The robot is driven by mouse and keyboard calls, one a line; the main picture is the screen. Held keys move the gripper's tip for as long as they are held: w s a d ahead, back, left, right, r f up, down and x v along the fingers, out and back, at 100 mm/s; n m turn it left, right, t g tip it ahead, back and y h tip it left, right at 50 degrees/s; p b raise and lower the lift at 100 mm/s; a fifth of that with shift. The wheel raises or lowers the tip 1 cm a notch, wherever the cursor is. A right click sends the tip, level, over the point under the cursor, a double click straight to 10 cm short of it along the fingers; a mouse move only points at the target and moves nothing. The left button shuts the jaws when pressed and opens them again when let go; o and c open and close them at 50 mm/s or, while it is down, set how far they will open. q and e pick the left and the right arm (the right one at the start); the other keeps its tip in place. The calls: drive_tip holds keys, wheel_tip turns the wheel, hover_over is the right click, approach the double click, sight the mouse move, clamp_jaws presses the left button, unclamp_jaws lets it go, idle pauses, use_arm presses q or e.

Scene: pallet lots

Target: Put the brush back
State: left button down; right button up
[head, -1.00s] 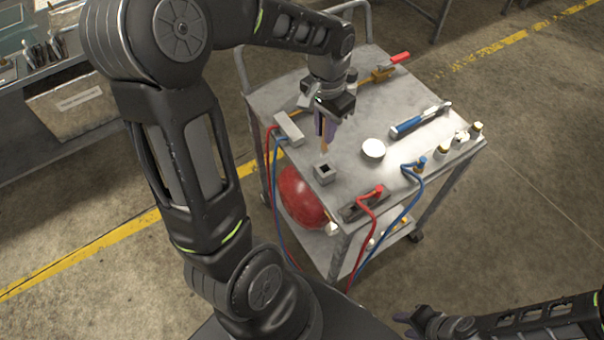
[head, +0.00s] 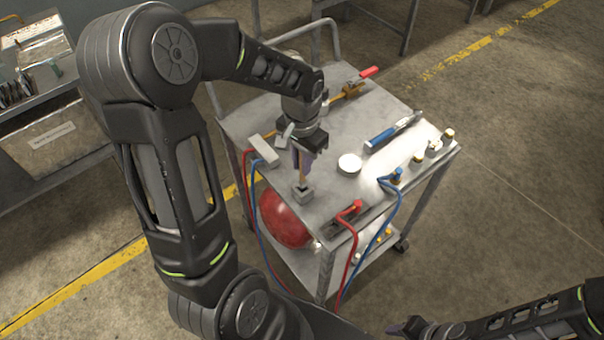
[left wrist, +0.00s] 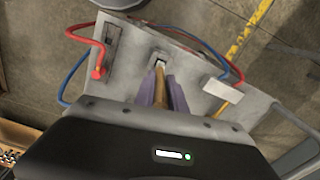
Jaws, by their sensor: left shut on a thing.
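My left gripper (head: 302,163) is shut on the brush (head: 302,175), a thin tan handle pointing down between purple fingers. It also shows in the left wrist view (left wrist: 160,84). Below it is a small grey square holder (head: 303,195) with a dark opening, near the front edge of the cart top; it also shows in the left wrist view (left wrist: 158,57). The brush's lower end is at the opening; I cannot tell how far inside it is. My right gripper (head: 402,328) is low at the right, away from the cart, its opening unclear.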

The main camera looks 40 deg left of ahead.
sight(302, 179)
use_arm(q)
drive_tip(key=shift+f+b, duration=1.45)
drive_tip(key=shift+f, duration=1.05)
drive_tip(key=shift+f, duration=0.25)
drive_tip(key=c, duration=1.4)
unclamp_jaws()
drive_tip(key=shift+r, duration=0.1)
drive_tip(key=shift+r, duration=0.1)
drive_tip(key=shift+r, duration=0.2)
wheel_tip(302, 179, up, 12)
drive_tip(key=shift+f+b, duration=0.1)
drive_tip(key=shift+b, duration=0.5)
